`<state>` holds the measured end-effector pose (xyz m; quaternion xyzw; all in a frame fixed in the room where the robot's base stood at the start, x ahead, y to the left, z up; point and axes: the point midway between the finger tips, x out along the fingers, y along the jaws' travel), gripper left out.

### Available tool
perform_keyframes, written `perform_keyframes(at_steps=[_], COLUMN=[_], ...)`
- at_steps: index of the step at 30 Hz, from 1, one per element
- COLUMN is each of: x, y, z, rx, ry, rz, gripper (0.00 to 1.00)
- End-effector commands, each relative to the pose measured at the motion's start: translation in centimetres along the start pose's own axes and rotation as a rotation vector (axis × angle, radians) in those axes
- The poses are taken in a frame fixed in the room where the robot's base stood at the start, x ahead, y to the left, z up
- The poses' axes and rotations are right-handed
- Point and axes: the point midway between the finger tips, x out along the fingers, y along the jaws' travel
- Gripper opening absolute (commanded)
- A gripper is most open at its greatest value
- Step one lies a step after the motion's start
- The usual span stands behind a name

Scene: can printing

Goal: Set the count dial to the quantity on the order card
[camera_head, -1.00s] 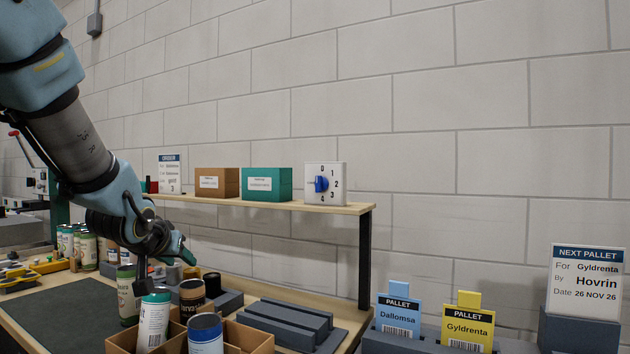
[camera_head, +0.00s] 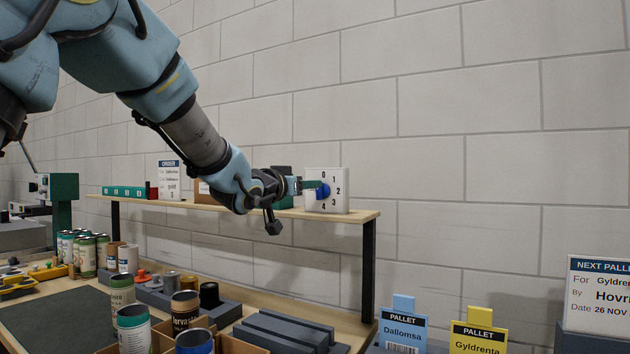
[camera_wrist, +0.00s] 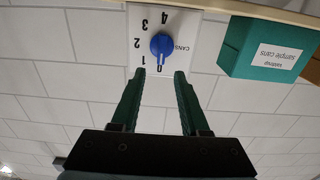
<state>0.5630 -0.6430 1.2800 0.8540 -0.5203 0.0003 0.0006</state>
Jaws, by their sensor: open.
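The count dial (camera_head: 338,202) is a white plate with a blue knob (camera_head: 323,190) and the numbers 0 to 4, standing on the shelf. In the wrist view the plate appears upside down, and the knob (camera_wrist: 162,46) seems to point at 0. My gripper (camera_wrist: 160,76) is open and empty, its two green fingers aimed at the knob, one towards each side. The tips look just short of it; contact cannot be told. In the head view my gripper (camera_head: 312,187) is at the dial's left side. The order card (camera_head: 168,168) stands on the shelf; its small print is hard to read.
A teal sample-cans box (camera_wrist: 262,48) stands beside the dial, and a brown box is partly hidden behind my arm. The wooden shelf (camera_head: 362,216) ends right of the dial. Below are cans, grey blocks (camera_head: 285,330) and pallet cards (camera_head: 403,325).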

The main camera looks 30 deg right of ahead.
Motion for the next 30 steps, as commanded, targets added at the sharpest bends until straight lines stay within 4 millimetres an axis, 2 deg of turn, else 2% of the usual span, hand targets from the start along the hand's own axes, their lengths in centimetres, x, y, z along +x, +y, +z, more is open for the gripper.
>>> perform_keyframes(at_steps=[3,9,20,30], x=[2.2,4.3,4.8,4.8], y=[0.0,-0.1,-0.1,-0.1], z=[-0.2,-0.1,0.1,0.0], rx=[0.000,0.001,0.001,0.001], ry=[-0.002,-0.002,-0.001,-0.001], rz=[0.000,-0.001,-0.002,-0.002], gripper=[0.45,0.45,0.45,0.09])
